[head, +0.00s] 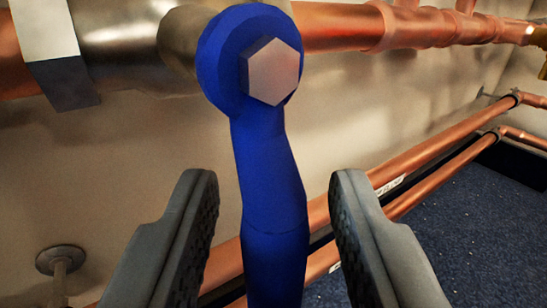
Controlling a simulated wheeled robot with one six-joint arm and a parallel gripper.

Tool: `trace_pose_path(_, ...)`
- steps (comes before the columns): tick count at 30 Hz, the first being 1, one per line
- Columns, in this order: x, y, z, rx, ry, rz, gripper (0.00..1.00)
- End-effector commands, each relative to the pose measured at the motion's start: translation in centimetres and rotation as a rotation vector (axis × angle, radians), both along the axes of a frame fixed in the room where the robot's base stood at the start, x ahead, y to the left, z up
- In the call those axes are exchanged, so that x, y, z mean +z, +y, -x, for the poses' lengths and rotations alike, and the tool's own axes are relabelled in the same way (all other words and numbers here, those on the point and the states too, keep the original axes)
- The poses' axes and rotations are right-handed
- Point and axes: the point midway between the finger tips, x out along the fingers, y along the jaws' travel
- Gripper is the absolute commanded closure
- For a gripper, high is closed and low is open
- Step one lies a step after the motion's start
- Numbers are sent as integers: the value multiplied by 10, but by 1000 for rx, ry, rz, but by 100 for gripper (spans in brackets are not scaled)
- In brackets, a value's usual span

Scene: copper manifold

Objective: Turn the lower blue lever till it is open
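A blue lever (270,190) hangs down from a hex nut (271,72) on a silver valve body (135,45) in the head view. Its handle points almost straight down, across the line of the copper pipe. My gripper (272,195) is open, with one dark finger on each side of the handle. A gap shows between the handle and each finger, and neither appears to touch it. The lower end of the handle runs out of the picture at the bottom. Only one blue lever is in view.
A copper pipe (335,27) runs along the pale wall (390,95) from the valve. Two lower copper pipes (450,155) run behind the right finger. A wall mount (60,262) stands at the lower left. Dark blue speckled floor (480,235) lies at the right.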

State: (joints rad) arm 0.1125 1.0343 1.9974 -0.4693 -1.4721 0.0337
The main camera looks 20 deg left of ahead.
Motion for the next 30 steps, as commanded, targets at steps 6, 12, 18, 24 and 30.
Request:
trace_pose_path(6,0,1,-5,-1,0,0,64)
trace_pose_path(12,0,1,-4,-1,0,0,73)
trace_pose_path(18,0,1,-4,-1,0,0,100)
trace_pose_path(24,0,1,-6,-1,-6,3,100)
trace_pose_path(30,0,1,-19,0,-47,32,100)
